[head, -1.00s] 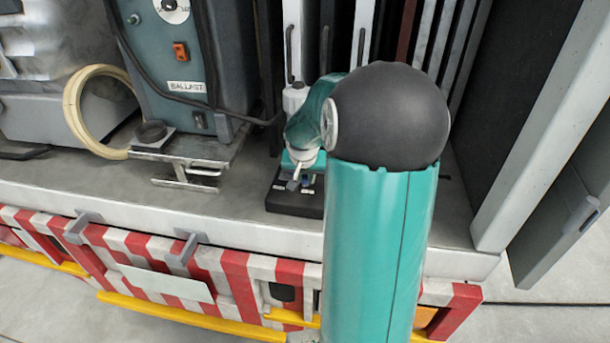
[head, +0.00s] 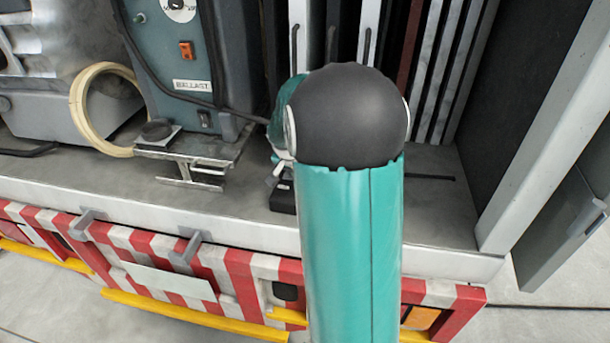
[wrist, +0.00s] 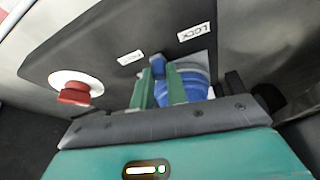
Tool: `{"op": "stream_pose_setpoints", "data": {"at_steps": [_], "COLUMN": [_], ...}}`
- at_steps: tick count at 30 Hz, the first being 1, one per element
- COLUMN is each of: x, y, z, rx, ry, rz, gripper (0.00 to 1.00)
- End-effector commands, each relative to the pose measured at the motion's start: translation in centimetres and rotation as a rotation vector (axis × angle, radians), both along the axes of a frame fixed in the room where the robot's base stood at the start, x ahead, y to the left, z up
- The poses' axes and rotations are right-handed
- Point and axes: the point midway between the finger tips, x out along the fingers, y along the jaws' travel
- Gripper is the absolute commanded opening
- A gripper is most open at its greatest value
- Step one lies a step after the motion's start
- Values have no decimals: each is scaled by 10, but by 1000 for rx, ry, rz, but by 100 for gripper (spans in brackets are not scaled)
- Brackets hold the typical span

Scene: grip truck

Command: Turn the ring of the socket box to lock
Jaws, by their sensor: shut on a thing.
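The socket box (wrist: 98,55) is dark, with a white LOCK label (wrist: 196,32) and a second small label that is too blurred to read. Its blue ring (wrist: 194,82) sits below the LOCK label in the wrist view, partly covered by my gripper's fingers. My gripper (wrist: 159,75) has its green fingers either side of a small blue lug of the ring and is shut on it. In the head view, only a dark edge of the socket box (head: 283,197) shows beside my arm; my gripper is mostly hidden there.
A red button (wrist: 75,93) on a white disc is on the box, left of my gripper. In the head view, a ballast unit (head: 180,70), a cream coil (head: 88,125) and a metal plate stand (head: 200,160) are on the left. Upright panels (head: 440,70) stand behind my arm.

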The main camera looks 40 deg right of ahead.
Motion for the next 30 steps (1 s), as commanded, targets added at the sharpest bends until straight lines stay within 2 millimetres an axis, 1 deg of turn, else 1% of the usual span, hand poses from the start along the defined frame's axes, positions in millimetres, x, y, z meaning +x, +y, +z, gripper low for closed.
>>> {"op": "stream_pose_setpoints", "data": {"at_steps": [3,12,26,27,30], "x": [6,12,12,12,12], "y": [4,8,8,8,8], "z": [0,0,0,0,0], "rx": [-2,-2,-1,-1,-1], "ry": [-1,-1,-1,-1,-1], "rz": [-58,-171,-190,-190,-190], "gripper": [0,0,0,21,37]}}
